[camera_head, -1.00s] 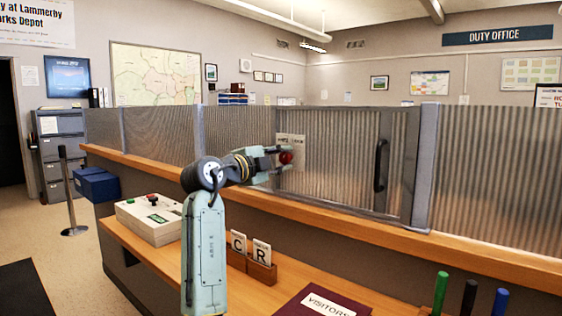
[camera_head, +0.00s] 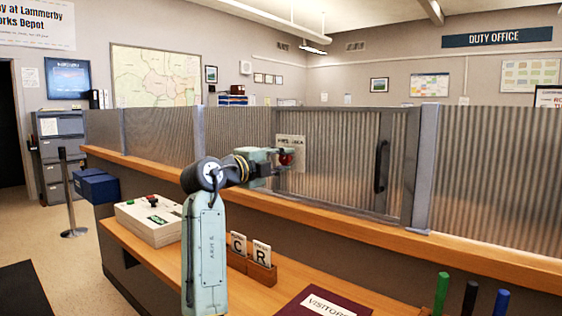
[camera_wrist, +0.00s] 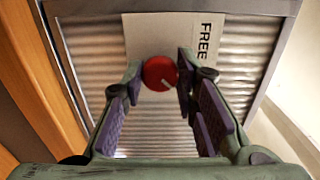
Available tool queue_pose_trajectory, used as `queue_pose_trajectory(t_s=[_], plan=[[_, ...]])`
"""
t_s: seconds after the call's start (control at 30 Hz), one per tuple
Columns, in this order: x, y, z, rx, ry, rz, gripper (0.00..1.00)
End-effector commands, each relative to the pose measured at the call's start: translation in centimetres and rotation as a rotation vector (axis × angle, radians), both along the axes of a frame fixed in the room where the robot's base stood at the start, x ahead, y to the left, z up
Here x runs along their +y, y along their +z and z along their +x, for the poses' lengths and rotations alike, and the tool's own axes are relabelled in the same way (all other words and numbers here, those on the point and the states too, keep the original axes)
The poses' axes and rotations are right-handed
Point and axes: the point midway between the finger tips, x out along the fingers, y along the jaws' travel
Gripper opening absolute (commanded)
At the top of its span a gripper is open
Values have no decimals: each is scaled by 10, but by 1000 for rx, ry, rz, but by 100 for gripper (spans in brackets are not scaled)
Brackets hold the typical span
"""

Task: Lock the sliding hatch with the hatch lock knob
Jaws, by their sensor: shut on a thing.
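The hatch lock knob (camera_head: 285,158) is a round red knob on a pale plate (camera_head: 297,148) at the left part of the sliding hatch (camera_head: 340,155). In the wrist view the red knob (camera_wrist: 160,73) has a light pointer line on its face, slanting towards the plate's printed word "FREE" (camera_wrist: 206,40). My gripper (camera_head: 277,160) is at the knob. In the wrist view its two fingertips (camera_wrist: 160,72) are shut on the knob, one on each side. The hatch's dark handle (camera_head: 381,165) is upright at its right side. The rest of the plate's print is hidden or too small to read.
A wooden counter ledge (camera_head: 350,221) runs below the corrugated screen. On the lower desk are a grey control box (camera_head: 150,220), card holders (camera_head: 262,272), a maroon visitors' book (camera_head: 322,303) and several pens at the front right.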

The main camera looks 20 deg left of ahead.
Motion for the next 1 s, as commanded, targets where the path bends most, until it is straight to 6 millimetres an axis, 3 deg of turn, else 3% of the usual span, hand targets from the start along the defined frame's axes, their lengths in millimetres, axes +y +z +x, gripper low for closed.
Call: queue_pose_trajectory(t_s=[0.07,0.1,0.37,0.77,1.0], plan=[[0,1,0,-2,0,2,0],[0,1,0,-2,0,2,29],[0,0,0,-1,0,0,46],[3,0,-6,-1,1,0,48],[18,0,-46,-2,4,0,48]])
